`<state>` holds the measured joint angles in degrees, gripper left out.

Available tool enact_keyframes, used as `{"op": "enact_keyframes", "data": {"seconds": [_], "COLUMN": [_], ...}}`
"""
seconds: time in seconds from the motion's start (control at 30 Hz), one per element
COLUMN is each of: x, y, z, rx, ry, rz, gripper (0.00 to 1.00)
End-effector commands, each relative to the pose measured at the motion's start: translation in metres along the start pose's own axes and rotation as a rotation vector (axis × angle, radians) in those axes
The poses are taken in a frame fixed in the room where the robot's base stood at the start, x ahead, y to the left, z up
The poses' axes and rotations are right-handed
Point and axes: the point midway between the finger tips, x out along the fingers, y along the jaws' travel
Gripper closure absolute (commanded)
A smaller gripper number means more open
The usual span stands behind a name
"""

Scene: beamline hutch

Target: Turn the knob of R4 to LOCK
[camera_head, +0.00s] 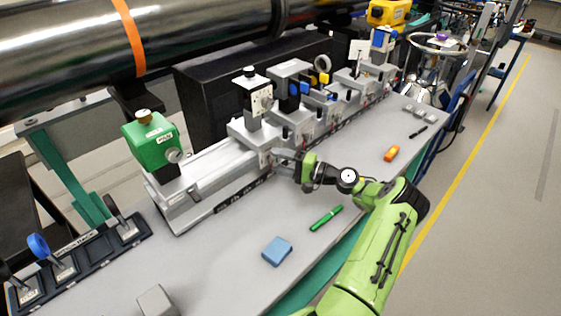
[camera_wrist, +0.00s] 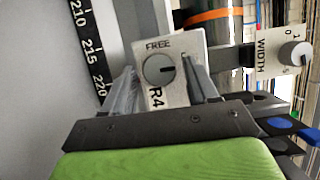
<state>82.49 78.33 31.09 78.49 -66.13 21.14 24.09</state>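The R4 plate (camera_wrist: 180,92) is pale, with a round grey knob (camera_wrist: 158,69) in the middle of the wrist view. FREE is printed above the knob and R4 below it. The light pointer line on the knob appears to point right in the wrist view. No LOCK label is readable; the right finger hides part of the plate. My gripper (camera_wrist: 160,70) is open, with one finger on each side of the knob. I cannot tell whether either finger touches it. In the head view my gripper (camera_head: 284,163) is at the rail's front side and hides R4.
A WIDTH knob (camera_wrist: 293,54) is at right in the wrist view. The rail carries a green box (camera_head: 153,142) and several grey mounts. A blue block (camera_head: 277,251), green pen (camera_head: 326,218) and orange item (camera_head: 391,153) lie on the bench. A black pipe (camera_head: 180,40) runs behind.

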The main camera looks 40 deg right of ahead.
Motion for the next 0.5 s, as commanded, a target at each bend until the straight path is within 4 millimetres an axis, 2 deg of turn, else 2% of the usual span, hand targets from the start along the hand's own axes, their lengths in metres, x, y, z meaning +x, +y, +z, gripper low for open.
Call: {"op": "enact_keyframes", "data": {"seconds": [0.3,0.37,0.5], "x": [-0.003,-0.01,-0.043], "y": [-0.001,-0.001,-0.001], "z": [0.0,-0.001,-0.001], "rx": [-0.001,-0.001,-0.001], "ry": [0.0,0.002,0.006], "rz": [-0.001,-0.001,-0.001], "gripper": [0.38,0.38,0.38]}}
